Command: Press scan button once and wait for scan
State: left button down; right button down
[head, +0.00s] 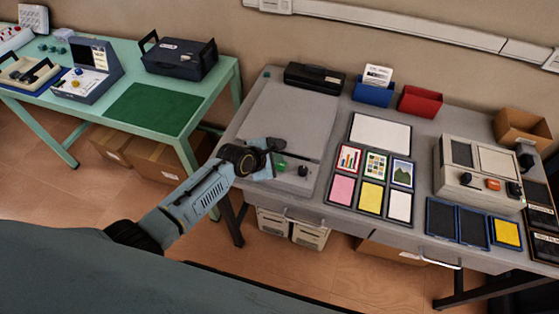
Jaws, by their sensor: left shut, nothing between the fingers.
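A flat grey panel device (285,112), perhaps the scanner, lies on the left part of the grey table. On its front strip are a green button (281,163) and a black knob (303,171). Which control is the scan button is not labelled legibly. My left gripper (277,152) is shut and empty, over the front left part of this device, close beside the green button. I cannot tell whether its fingertips touch the button. My right gripper is not in view.
On the grey table (341,205), several cards and a white sheet (380,133) lie in the middle. A beige machine (478,172) with an orange button (493,184) stands at the right. Blue (374,92) and red (420,101) bins stand behind. A green table (216,93) is at the left.

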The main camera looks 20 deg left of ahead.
aim_at(277, 167)
pick_arm(q)
jog(key=shift+r, duration=0.2)
notch_tip(277, 167, up, 3)
jog(key=p, duration=0.3)
jog(key=shift+f, duration=0.1)
jog(key=shift+r+p, duration=0.8)
jog(key=shift+r, duration=0.35)
jog(key=shift+f, duration=0.1)
